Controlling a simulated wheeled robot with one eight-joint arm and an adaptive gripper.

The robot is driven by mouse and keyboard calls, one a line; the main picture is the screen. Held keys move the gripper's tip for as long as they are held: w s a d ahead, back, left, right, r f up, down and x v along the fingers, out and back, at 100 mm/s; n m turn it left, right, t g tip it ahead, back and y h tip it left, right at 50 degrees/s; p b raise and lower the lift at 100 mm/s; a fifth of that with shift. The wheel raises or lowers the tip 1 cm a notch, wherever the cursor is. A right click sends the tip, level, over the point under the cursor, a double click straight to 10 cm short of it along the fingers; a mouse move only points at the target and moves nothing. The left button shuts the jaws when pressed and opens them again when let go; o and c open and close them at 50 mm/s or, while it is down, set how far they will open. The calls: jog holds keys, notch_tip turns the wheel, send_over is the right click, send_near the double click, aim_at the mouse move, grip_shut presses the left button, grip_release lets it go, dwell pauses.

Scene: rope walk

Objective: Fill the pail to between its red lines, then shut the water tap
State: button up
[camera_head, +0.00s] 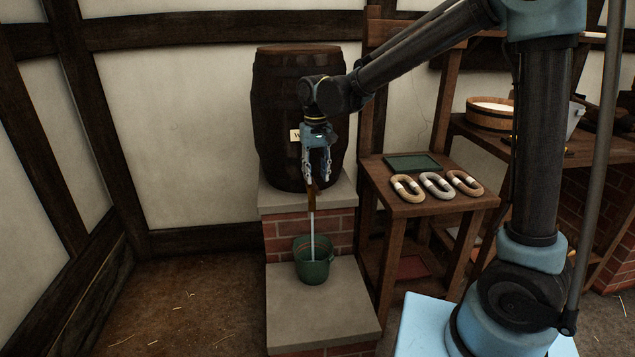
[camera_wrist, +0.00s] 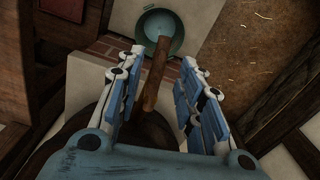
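The green pail (camera_head: 314,272) stands upright on the lower stone step under the barrel. A thin pale stream of water (camera_head: 312,226) falls into it from the wooden tap (camera_head: 311,197) on the dark barrel (camera_head: 272,120). A reddish line shows inside the pail near its rim; the water level is too small to tell. My gripper (camera_head: 317,170) points down in front of the barrel, at the tap. In the wrist view my gripper (camera_wrist: 158,88) has its fingers apart, with the wooden tap (camera_wrist: 156,75) between them and gaps on both sides. The pail (camera_wrist: 160,28) shows beyond the tap.
A wooden stand (camera_head: 405,207) right of the barrel holds a green tray (camera_head: 411,162) and several rope coils (camera_head: 437,186). Behind my arm a bench carries a wooden tub (camera_head: 490,112). The stone step (camera_head: 322,315) is clear in front of the pail. Floor at left is open.

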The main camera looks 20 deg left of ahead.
aim_at(316, 186)
notch_tip(316, 186, up, 8)
dwell(0.4)
dwell(0.3)
